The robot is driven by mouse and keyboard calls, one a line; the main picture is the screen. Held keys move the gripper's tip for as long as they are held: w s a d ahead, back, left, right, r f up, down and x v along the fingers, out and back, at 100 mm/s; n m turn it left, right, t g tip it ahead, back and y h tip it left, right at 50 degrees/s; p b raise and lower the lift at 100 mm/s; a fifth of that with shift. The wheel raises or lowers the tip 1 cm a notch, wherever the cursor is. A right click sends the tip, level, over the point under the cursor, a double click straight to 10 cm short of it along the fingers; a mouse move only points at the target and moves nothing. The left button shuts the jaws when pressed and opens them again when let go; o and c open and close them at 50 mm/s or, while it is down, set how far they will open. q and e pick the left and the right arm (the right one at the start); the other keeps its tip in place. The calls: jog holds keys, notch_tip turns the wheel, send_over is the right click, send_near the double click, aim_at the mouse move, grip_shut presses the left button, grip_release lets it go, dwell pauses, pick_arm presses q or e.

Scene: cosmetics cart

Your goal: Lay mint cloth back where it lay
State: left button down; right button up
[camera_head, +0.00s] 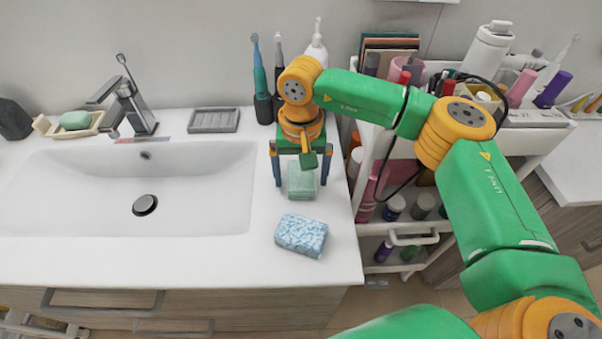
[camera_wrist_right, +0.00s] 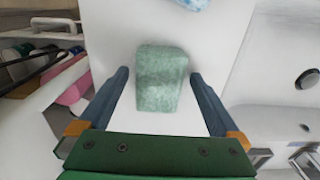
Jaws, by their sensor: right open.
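The mint cloth (camera_head: 301,181) is a small folded block on the white counter, right of the sink. It also shows in the right wrist view (camera_wrist_right: 161,80), lying between and beyond my open fingers. My right gripper (camera_head: 299,180) points down over the cloth, its two dark blue fingers apart on either side of it. In the right wrist view the gripper (camera_wrist_right: 162,82) shows a gap between each finger and the cloth. I cannot tell how high the fingertips are above the counter. My left gripper is not in view.
A blue-and-white patterned cloth (camera_head: 301,235) lies in front of the mint one. The sink (camera_head: 130,185) is to the left. Toothbrush holders (camera_head: 263,108) stand behind. The white cart (camera_head: 405,229) with bottles is at the right. The counter's front right corner is clear.

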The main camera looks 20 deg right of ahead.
aim_at(301, 177)
notch_tip(301, 177, up, 12)
jog(key=shift+b, duration=0.3)
